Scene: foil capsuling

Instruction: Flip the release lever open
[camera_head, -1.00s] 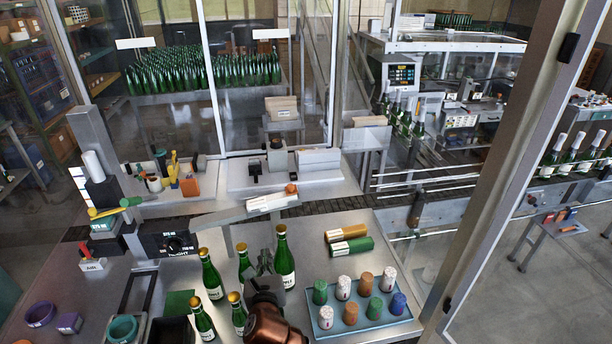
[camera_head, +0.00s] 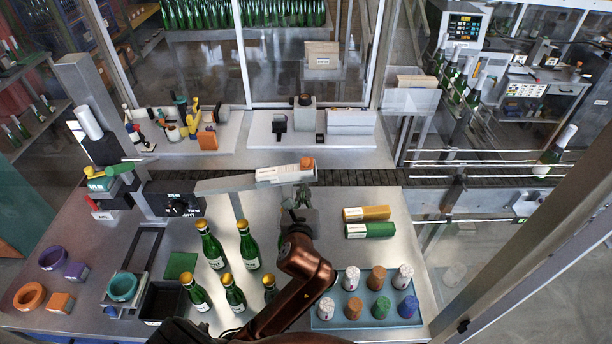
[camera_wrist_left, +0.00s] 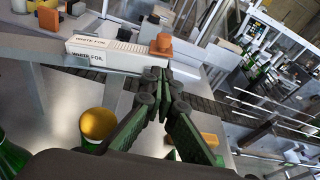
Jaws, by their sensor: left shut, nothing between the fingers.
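A small orange block-like piece (camera_head: 307,162), which looks like the release lever, sits at the right end of the white foil box (camera_head: 280,174). In the left wrist view the orange piece (camera_wrist_left: 160,44) and the box labelled WHITE FOIL (camera_wrist_left: 110,50) show just beyond my fingertips. The box lies on a grey sloping chute (camera_head: 225,184). My left gripper (camera_head: 299,192) is shut and empty, just below and in front of the orange piece. The wrist view shows its fingertips (camera_wrist_left: 165,76) together, with a small gap to the orange piece as far as I can tell. My right gripper is not in view.
Green bottles with gold tops (camera_head: 249,245) stand left of my arm. A yellow box (camera_head: 367,213) and a green box (camera_head: 370,230) lie to the right. A blue tray (camera_head: 335,322) holds several coloured capsules. A dark conveyor (camera_head: 350,178) runs behind.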

